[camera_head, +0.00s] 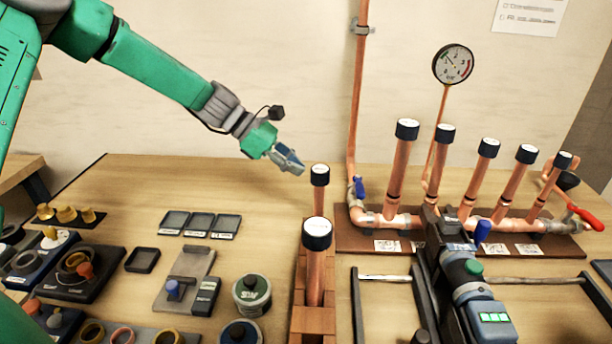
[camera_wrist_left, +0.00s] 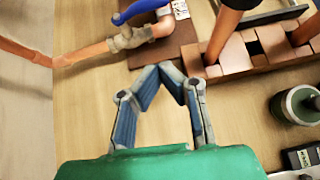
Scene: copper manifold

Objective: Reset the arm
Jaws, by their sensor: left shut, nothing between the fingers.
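My left arm (camera_head: 165,70) comes in from the upper left, green with grey joints. My left gripper (camera_head: 291,160) is shut and empty. It hangs in the air above the bench, up and to the left of the two capped copper pipes in the wooden rack. In the left wrist view the blue-padded fingers (camera_wrist_left: 172,72) meet at their tips near the rack's end, with nothing between them.
A copper manifold (camera_head: 403,220) with several capped uprights stands on the right. The wooden rack (camera_head: 313,322) holds capped pipes (camera_head: 316,235). A gauge (camera_head: 453,64) rises behind. Trays (camera_head: 200,225), a tin (camera_head: 252,296) and a clamp device (camera_head: 475,290) occupy the front.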

